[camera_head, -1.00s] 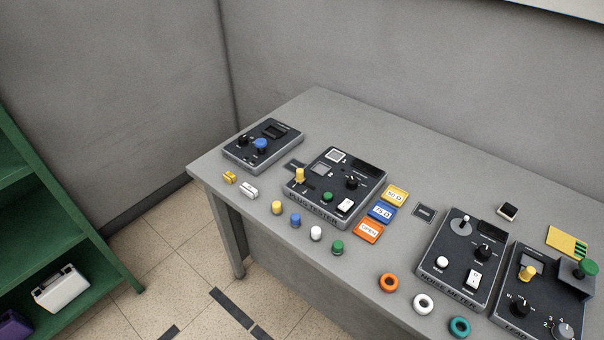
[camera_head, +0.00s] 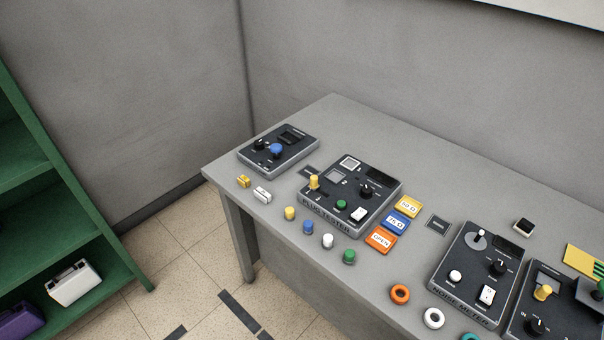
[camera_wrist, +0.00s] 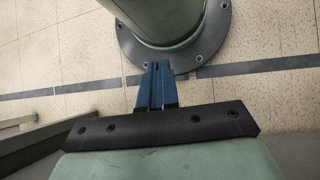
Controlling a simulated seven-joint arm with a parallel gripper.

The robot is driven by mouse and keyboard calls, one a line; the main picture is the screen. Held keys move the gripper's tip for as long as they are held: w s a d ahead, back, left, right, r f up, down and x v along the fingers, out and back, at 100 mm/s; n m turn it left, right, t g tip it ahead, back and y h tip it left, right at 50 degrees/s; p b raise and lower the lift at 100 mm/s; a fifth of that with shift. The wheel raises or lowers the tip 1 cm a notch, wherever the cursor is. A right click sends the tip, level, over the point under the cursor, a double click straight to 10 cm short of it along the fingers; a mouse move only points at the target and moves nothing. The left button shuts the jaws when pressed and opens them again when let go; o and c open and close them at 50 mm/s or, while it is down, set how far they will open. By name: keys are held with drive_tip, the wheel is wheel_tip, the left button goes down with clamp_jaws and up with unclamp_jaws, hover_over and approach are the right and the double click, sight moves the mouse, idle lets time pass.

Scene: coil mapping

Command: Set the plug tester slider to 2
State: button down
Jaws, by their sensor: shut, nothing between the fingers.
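The plug tester (camera_head: 347,213) is a dark box with a grey edge, standing on the table left of centre in the head view. Its yellow slider knob (camera_head: 314,182) stands at the box's left side. The box also carries a black knob (camera_head: 366,191), a green button (camera_head: 341,204) and a white switch (camera_head: 358,214). Slider markings are too small to read. My gripper (camera_wrist: 156,68) shows only in the wrist view, its blue fingers shut and empty. It points at the tiled floor and a round bolted base, away from the table.
The grey table (camera_head: 420,185) holds a box with a blue knob (camera_head: 278,158), the noise meter (camera_head: 478,272) and another box at right. Small coloured plugs, rings and labelled cards lie along the front. A green shelf (camera_head: 60,215) stands at left.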

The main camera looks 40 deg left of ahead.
drive_tip(key=w+a+r+n+t+h, duration=0.1)
drive_tip(key=w+a+r+t+h, duration=0.15)
drive_tip(key=a, duration=0.55)
drive_tip(key=w+a+r+n+t+h, duration=0.15)
drive_tip(key=a+r+h, duration=0.25)
drive_tip(key=a, duration=0.4)
drive_tip(key=w+a+r+n+t+h, duration=0.1)
drive_tip(key=w+a+r+t+h, duration=0.2)
drive_tip(key=a, duration=0.6)
drive_tip(key=s+a+r+t+y, duration=0.2)
drive_tip(key=a+r+t, duration=0.1)
drive_tip(key=a+r, duration=0.95)
drive_tip(key=s+a+r+t+y, duration=0.25)
drive_tip(key=a+r, duration=0.75)
drive_tip(key=r, duration=0.5)
drive_tip(key=shift+y, duration=0.4)
drive_tip(key=w+a+r, duration=0.1)
drive_tip(key=a+r, duration=0.1)
drive_tip(key=a, duration=0.1)
drive_tip(key=w+a+r, duration=0.2)
drive_tip(key=a, duration=0.2)
drive_tip(key=w+a+r, duration=0.1)
drive_tip(key=a+r, duration=0.2)
drive_tip(key=shift+w+a, duration=0.35)
drive_tip(key=w+a+r+m+y, duration=0.1)
drive_tip(key=w+a+r, duration=0.8)
drive_tip(key=a, duration=0.2)
drive_tip(key=shift+a+r+m+t, duration=0.2)
drive_tip(key=shift+m+t, duration=0.15)
drive_tip(key=shift+t, duration=0.1)
